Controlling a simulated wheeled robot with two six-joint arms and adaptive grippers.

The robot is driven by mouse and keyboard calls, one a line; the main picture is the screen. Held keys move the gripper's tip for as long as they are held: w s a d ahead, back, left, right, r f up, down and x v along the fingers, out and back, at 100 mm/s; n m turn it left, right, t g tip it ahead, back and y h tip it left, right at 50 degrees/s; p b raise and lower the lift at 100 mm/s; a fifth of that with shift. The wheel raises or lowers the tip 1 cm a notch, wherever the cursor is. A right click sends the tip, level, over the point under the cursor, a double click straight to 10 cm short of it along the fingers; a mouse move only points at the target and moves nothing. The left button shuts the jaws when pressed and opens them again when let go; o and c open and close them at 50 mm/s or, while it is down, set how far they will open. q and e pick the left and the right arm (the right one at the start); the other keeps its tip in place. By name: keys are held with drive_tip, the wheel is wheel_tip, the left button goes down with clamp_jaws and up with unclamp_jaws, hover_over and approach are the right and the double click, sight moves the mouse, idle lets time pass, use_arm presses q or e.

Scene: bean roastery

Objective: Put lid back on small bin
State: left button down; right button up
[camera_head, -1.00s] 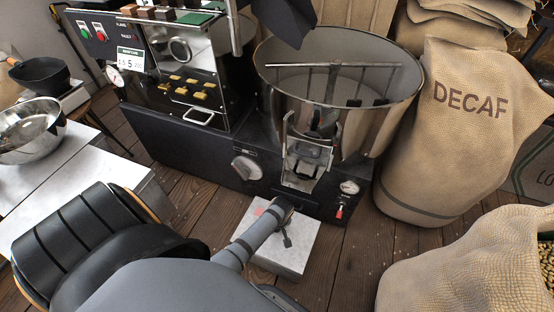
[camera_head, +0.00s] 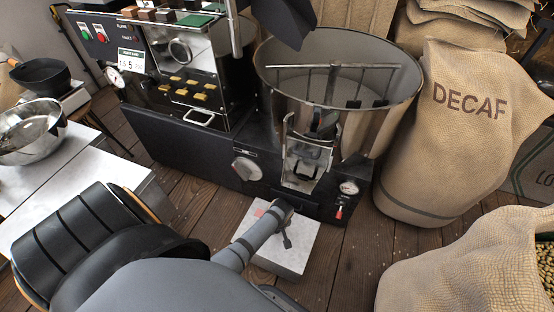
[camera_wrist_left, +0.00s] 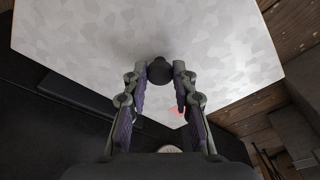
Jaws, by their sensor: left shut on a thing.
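My left gripper (camera_wrist_left: 160,78) is shut on a small dark round knob (camera_wrist_left: 159,70), which shows between the fingertips in the left wrist view. Below it is a pale, mottled, flat rectangular top (camera_wrist_left: 80,45) with a small red mark, which looks like the lid. In the head view this pale block (camera_head: 291,262) stands low on the floor in front of the roaster. My left arm reaches down over it, and the fingers there are small and partly hidden. I cannot tell whether the lid is apart from what lies under it. My right gripper is in neither view.
The black roaster base (camera_head: 190,150) and round metal cooling drum (camera_head: 340,100) stand just behind. A DECAF sack (camera_head: 450,140) stands at the right, an open bean sack (camera_head: 470,270) at the front right. A pale table (camera_head: 90,195) with a steel bowl (camera_head: 30,130) is at the left.

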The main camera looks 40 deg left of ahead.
use_arm(q)
drive_tip(key=shift+f, duration=0.15)
idle(0.4)
drive_tip(key=c, duration=1)
unclamp_jaws()
drive_tip(key=o, duration=0.5)
